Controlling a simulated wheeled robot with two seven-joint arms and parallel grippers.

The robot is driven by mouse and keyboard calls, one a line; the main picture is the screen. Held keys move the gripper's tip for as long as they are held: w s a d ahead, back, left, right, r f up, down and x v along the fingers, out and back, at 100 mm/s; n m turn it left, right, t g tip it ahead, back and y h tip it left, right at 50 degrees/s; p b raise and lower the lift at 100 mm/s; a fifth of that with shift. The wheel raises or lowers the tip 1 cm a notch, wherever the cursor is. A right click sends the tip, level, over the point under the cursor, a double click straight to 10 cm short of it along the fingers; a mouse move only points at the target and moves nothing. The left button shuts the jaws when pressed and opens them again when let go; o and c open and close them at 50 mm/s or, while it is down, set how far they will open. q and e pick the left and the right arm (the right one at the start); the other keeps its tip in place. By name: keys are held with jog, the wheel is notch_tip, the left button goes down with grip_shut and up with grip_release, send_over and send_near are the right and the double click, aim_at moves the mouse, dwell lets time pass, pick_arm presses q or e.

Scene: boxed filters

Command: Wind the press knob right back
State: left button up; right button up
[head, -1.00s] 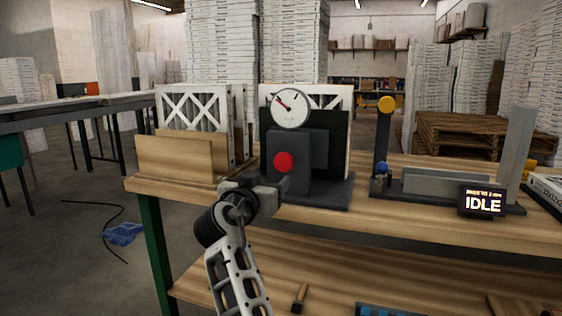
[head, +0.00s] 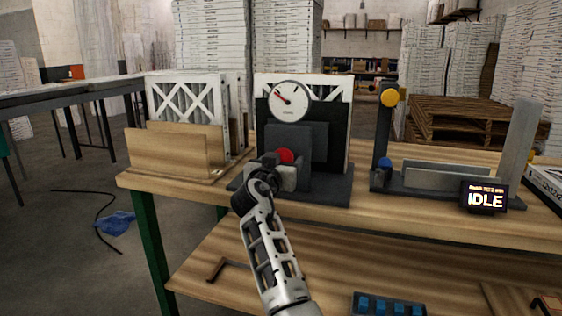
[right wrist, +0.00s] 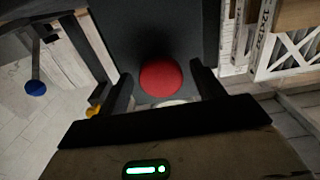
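The red knob (head: 285,156) is on the front of the dark press (head: 318,145), below a round white gauge (head: 291,100) whose needle points to the upper left. My right gripper (head: 277,172) is at the knob and overlaps its lower part in the head view. In the right wrist view the red knob (right wrist: 160,77) shows between two separated dark fingers (right wrist: 161,72). There are gaps on both sides, so the gripper is open and does not appear to grip it. I cannot tell how far the knob is wound. My left gripper is not in view.
A wooden rack (head: 172,158) with white-framed filters (head: 187,103) stands left of the press. To the right are a fixture with a yellow knob (head: 389,97) and a blue knob (head: 386,163), and a display (head: 484,197) reading IDLE. A blue tray (head: 388,304) lies on the lower shelf.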

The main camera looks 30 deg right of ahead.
jog(key=c, duration=0.8)
jog(key=shift+c, duration=0.2)
